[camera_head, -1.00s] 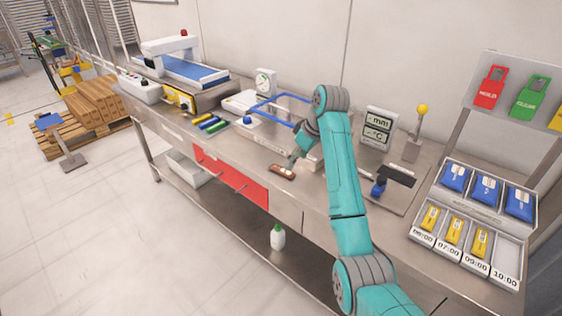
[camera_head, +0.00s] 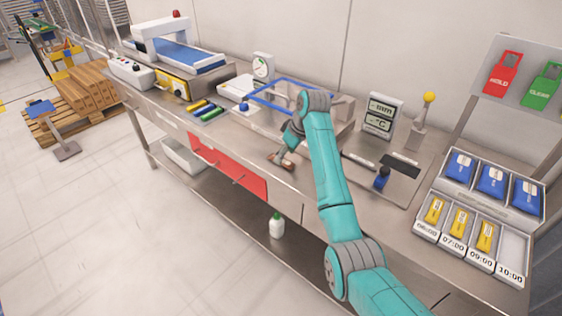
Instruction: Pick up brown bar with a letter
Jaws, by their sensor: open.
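The brown bar (camera_head: 289,166) lies on the steel bench near its front edge, in the middle of the picture. A pale patch shows on it, but any letter is too small to read. My gripper (camera_head: 279,158) is at the end of the teal arm, right over the bar's left part, and hides some of it. The gripper is open. I cannot tell whether its fingers touch the bar or stand around it.
A blue-framed device (camera_head: 290,97) stands behind the gripper. Coloured bars (camera_head: 207,109) lie to the left. A display (camera_head: 379,115) and a yellow-topped post (camera_head: 424,112) stand to the right, beside racks with blue packs (camera_head: 491,180). Bare bench lies left of the gripper.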

